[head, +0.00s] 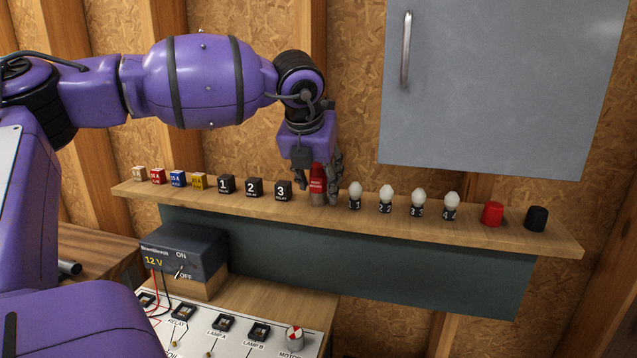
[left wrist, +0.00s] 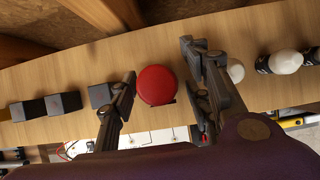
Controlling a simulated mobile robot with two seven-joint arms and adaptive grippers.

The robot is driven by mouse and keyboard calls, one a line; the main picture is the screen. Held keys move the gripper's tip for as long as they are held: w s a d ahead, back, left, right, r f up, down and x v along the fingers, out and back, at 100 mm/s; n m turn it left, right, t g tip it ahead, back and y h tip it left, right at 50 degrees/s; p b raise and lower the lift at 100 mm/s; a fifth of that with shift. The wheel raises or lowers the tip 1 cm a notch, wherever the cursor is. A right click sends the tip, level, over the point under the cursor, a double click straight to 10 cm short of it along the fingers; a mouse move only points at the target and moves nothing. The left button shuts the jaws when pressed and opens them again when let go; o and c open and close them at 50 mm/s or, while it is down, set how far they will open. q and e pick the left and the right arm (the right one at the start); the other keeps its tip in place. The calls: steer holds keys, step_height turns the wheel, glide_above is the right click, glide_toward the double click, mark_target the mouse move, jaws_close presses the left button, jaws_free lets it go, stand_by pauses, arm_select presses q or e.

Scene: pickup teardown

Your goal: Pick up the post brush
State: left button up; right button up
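The post brush (head: 317,180) is a small red cylinder with a white label, upright on the wooden shelf between the black block marked 3 and the first bulb. My left gripper (head: 319,189) points down over it, with a finger on either side. In the left wrist view the brush's round red top (left wrist: 156,85) lies between the open fingers (left wrist: 161,88), with a gap visible on both sides. The brush's lower part is partly hidden by the fingers. My right gripper is not in view.
The shelf (head: 548,241) also holds small fuse blocks (head: 178,179), black relay blocks (head: 254,188), several white bulbs (head: 387,196), a red cap (head: 493,214) and a black cap (head: 536,219). A grey cabinet (head: 500,90) hangs above right. A 12 V box (head: 185,250) stands below.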

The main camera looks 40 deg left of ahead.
arm_select(q)
jaws_close()
step_height(320, 180, up, 10)
steer(key=shift+b, duration=0.55)
